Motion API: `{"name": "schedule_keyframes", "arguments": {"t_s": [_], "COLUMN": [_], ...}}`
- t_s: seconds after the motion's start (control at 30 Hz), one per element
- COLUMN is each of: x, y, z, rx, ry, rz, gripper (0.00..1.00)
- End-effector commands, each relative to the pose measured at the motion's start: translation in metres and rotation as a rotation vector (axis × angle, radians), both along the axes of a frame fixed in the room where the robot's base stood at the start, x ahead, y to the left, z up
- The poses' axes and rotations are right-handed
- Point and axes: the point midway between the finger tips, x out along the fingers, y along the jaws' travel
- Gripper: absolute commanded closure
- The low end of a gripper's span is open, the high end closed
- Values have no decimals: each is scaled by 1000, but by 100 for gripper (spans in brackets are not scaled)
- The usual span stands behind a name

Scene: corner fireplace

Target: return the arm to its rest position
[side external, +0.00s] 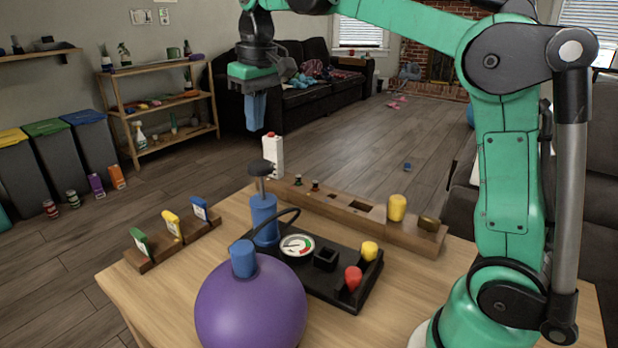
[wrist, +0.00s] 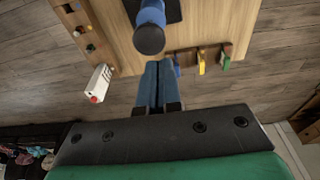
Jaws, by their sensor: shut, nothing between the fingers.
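My gripper (side external: 257,108) hangs fingers down at the upper left of the side external view, well above the far edge of the wooden table (side external: 226,220). Its blue fingers are together with nothing between them. The closed fingers also show in the wrist view (wrist: 157,84), pointing toward the table edge. My green arm reaches out from its base at the right of the side external view. The gripper touches nothing that I can see.
A blue pump (side external: 264,220), a black gauge board (side external: 325,264) and a purple ball (side external: 250,308) are on the table. Bins, shelves and a sofa are beyond.

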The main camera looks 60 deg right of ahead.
Motion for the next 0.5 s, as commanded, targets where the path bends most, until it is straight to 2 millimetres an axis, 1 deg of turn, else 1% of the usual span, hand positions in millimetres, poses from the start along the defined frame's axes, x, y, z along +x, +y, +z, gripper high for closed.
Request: {"name": "schedule_keyframes", "arguments": {"t_s": [0.03,0.17,0.27,0.4,0.5], "x": [-10,-35,-57,-87,-102], "y": [6,20,30,40,45], "z": [-4,-21,-41,-74,-95], "rx": [-3,-7,-5,2,10], "ry": [-40,-154,-241,-352,-413], "rz": [2,3,5,6,6], "gripper": [100,100,100,100,100]}}
